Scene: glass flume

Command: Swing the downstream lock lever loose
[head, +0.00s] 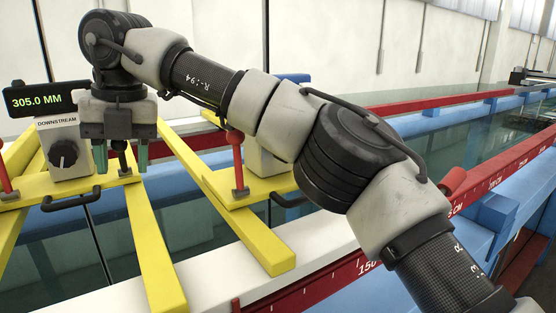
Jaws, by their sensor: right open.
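My right gripper (121,155) points down over the yellow frame at the left, just right of the box (62,148) labelled DOWNSTREAM. Its green-tipped fingers are open. A small dark upright part (123,163) stands on the frame between the fingers; its upper part is hidden by the gripper, so I cannot tell whether it is the downstream lock lever or whether the fingers touch it. A red-handled lever (237,155) stands upright on the yellow frame farther right. Another red lever (5,182) is cut off by the left edge. My left gripper is out of view.
A display (46,98) reads 305.0 MM above a black knob (63,154). Yellow bars (155,255) cross the glass flume. A black handle (70,201) sticks out in front. Red scale rails (300,290) and blue beams run alongside. My right arm crosses the view.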

